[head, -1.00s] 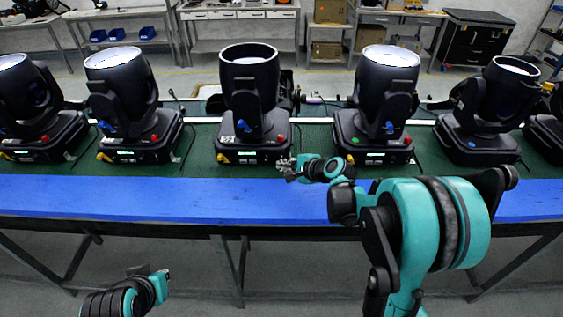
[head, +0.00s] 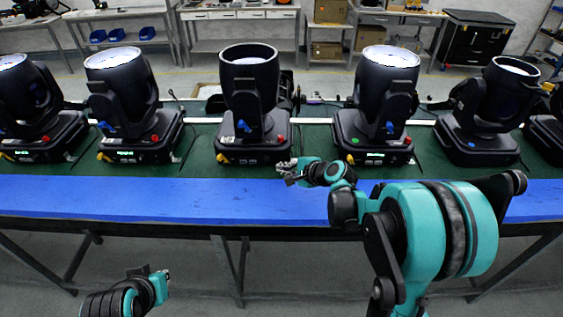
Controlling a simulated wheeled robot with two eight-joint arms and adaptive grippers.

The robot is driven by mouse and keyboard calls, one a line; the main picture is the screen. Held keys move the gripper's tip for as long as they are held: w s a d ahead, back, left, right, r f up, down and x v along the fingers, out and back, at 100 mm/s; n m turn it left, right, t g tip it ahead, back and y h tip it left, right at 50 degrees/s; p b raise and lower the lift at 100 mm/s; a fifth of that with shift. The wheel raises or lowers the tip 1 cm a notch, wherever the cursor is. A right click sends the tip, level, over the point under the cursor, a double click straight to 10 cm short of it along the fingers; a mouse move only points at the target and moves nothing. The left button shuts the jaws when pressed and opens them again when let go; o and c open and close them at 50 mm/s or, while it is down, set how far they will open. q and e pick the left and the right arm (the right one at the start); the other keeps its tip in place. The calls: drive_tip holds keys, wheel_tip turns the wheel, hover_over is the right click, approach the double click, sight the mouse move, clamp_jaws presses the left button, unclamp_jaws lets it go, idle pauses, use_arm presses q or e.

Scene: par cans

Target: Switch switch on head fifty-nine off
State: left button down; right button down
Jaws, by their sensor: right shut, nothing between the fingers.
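Several black moving-head lights stand in a row on the green bench top. The middle head (head: 249,100) has a red knob (head: 281,139) at its front right corner and a yellow one (head: 222,158) at its front left. My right gripper (head: 283,173) is shut and empty, just in front of and below the middle head's front right corner, close to its base. I cannot read any head's number, and I cannot make out a switch. My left gripper (head: 163,278) is low at the left, in front of the bench and away from the heads; its fingers are unclear.
Heads stand on both sides, one to the left (head: 125,100) and one to the right (head: 380,100), with lit displays. The blue front strip (head: 120,200) of the bench is clear at the left. Workbenches and a black case (head: 478,38) stand behind.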

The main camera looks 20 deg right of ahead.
drive_tip(key=shift+s+a+r+p, duration=0.1)
drive_tip(key=shift+s+a, duration=0.15)
drive_tip(key=shift+s, duration=0.55)
drive_tip(key=shift+s+a+r+p, duration=0.15)
drive_tip(key=shift+s+a, duration=0.05)
drive_tip(key=shift+s, duration=0.6)
drive_tip(key=shift+s+a+r+p, duration=0.1)
drive_tip(key=shift+s+a, duration=0.15)
drive_tip(key=shift+s, duration=0.55)
drive_tip(key=shift+s, duration=0.1)
drive_tip(key=s+r+n+g+h, duration=0.2)
drive_tip(key=s+n+h, duration=0.3)
drive_tip(key=s+n, duration=1.2)
drive_tip(key=s+g, duration=0.1)
drive_tip(key=s, duration=0.5)
drive_tip(key=shift+s+d+n+g, duration=0.15)
drive_tip(key=shift+s+n+g, duration=0.05)
drive_tip(key=shift+n+g, duration=0.1)
